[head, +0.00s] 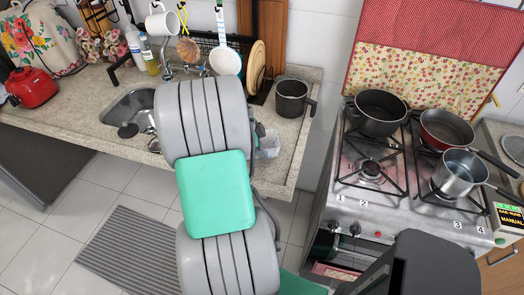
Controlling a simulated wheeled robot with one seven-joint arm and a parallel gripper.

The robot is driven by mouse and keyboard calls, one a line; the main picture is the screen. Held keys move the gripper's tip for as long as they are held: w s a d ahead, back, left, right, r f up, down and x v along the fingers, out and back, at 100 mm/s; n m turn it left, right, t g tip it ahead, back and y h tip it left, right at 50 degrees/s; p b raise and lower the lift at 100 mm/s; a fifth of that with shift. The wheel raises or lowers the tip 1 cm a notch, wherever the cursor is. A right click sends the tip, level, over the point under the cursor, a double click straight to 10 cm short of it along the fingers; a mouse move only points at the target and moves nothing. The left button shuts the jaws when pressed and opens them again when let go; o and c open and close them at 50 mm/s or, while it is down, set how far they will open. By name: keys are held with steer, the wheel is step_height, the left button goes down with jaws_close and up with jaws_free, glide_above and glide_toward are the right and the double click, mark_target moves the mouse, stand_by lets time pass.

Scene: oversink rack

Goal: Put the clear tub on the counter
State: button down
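A small clear tub (269,146) shows just right of my arm, in front of or over the right part of the counter (286,128). Its left side is hidden behind my arm. A small dark part of my gripper (258,130) shows at the tub's upper left. My arm hides the fingers, so I cannot tell whether they are open or hold the tub. I also cannot tell whether the tub touches the counter.
A dark pot (291,98) stands on the counter behind the tub. A sink (132,108) is left of my arm. A stove (372,185) with several pans stands at right, across a gap. A white ladle (225,60) hangs above the counter. The counter's left part has bare room.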

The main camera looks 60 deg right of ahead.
steer(key=shift+f, duration=0.2)
steer(key=c, duration=1.7)
jaws_free()
steer(key=shift+r, duration=0.15)
steer(key=v, duration=1.2)
steer(key=w+a+r+n+t, duration=0.1)
steer(key=w+a+n+t, duration=0.1)
steer(key=w+a+n, duration=0.45)
steer(key=w+a+r+n+t, duration=0.1)
steer(key=w+a+n+t, duration=0.35)
steer(key=a+n, duration=1.05)
steer(key=a+n+y, duration=0.1)
steer(key=a+n, duration=0.2)
steer(key=a, duration=0.2)
steer(key=a+f+n+y, duration=0.1)
steer(key=a+n, duration=0.1)
steer(key=a, duration=0.4)
steer(key=a+n+y, duration=0.1)
steer(key=a+n, duration=0.2)
steer(key=a, duration=0.2)
steer(key=shift+s+a+f+n+t+b, duration=0.25)
steer(key=shift+a+f+n+t+b, duration=0.05)
steer(key=shift+a+n+t+b, duration=0.05)
